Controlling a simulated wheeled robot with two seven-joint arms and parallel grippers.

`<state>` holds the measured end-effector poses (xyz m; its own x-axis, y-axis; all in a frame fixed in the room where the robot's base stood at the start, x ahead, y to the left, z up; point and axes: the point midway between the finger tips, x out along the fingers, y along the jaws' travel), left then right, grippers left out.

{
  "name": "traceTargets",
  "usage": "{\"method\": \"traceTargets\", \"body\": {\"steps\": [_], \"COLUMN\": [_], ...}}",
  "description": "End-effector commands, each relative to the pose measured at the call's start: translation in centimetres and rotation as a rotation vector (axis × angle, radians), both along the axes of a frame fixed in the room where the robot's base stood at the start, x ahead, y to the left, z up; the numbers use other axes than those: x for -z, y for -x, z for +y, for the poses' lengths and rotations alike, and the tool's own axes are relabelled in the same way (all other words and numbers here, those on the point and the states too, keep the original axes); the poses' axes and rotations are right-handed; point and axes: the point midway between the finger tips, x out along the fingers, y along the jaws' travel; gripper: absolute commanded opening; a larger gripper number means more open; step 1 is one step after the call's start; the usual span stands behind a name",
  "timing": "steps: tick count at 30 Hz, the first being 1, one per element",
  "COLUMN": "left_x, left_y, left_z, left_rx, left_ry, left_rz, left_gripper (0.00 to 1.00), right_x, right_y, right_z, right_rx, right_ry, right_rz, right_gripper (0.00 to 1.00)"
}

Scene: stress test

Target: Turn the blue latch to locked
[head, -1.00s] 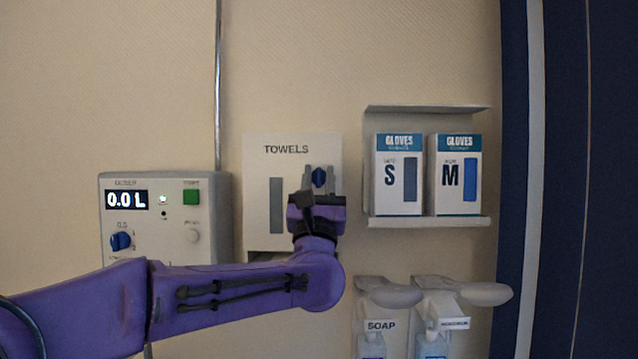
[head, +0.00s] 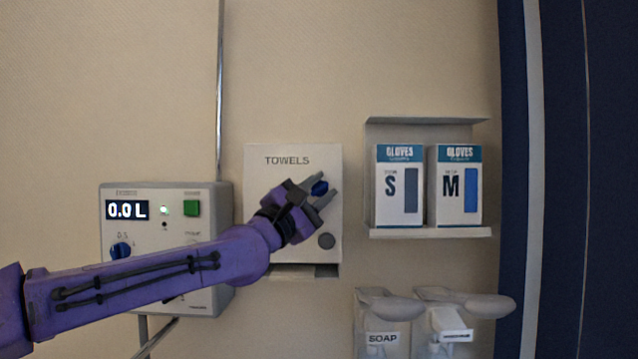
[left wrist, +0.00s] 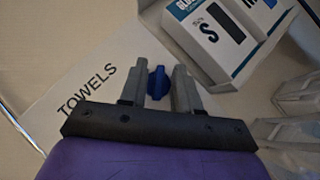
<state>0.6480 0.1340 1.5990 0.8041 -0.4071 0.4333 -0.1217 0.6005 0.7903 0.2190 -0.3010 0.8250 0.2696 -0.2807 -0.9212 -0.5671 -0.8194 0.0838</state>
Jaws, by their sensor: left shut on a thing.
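The blue latch (head: 320,188) is a small knob on the upper right of the white towel dispenser (head: 258,178), which is marked TOWELS. My left gripper (head: 322,189) comes from the lower left, its grey fingers tilted up and to the right, one on each side of the latch. It is shut on the latch and partly hides it. In the left wrist view the latch (left wrist: 157,83) shows between the two fingers (left wrist: 166,86). No lock marking is readable near the latch. My right gripper is not in view.
A grey dosing unit (head: 180,245) with a display reading 0.0 L, a green button and a blue knob is at the left, behind my arm. A shelf (head: 430,233) with glove boxes S and M is to the right. Soap dispensers (head: 382,335) are at the lower right.

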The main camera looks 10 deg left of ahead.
Motion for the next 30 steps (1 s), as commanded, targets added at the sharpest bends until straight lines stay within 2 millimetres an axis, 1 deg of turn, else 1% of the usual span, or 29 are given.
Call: {"method": "traceTargets", "body": {"steps": [1, 3, 15, 21, 30], "left_x": [-0.4, -0.32, -0.22, -0.19, -0.18], "left_y": [0.02, 0.0, 0.04, 0.04, 0.02], "left_z": [0.14, 0.17, 0.0, -0.04, -0.01], "left_rx": [0.0, 0.0, -0.001, -0.001, 0.0], "left_ry": [-0.038, -0.103, -0.444, -0.562, -0.647], "left_rz": [0.007, 0.02, 0.087, 0.111, 0.131], "left_gripper": [0.01, 0.01, 0.01, 0.01, 0.01], "right_x": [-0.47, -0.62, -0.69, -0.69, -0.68], "right_y": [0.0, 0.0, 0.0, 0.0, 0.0], "right_z": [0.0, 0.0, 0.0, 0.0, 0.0], "right_rx": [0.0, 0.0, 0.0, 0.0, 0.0], "right_ry": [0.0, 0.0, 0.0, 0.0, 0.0], "right_rz": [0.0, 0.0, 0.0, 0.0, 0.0], "right_gripper": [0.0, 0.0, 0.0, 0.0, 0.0]}}
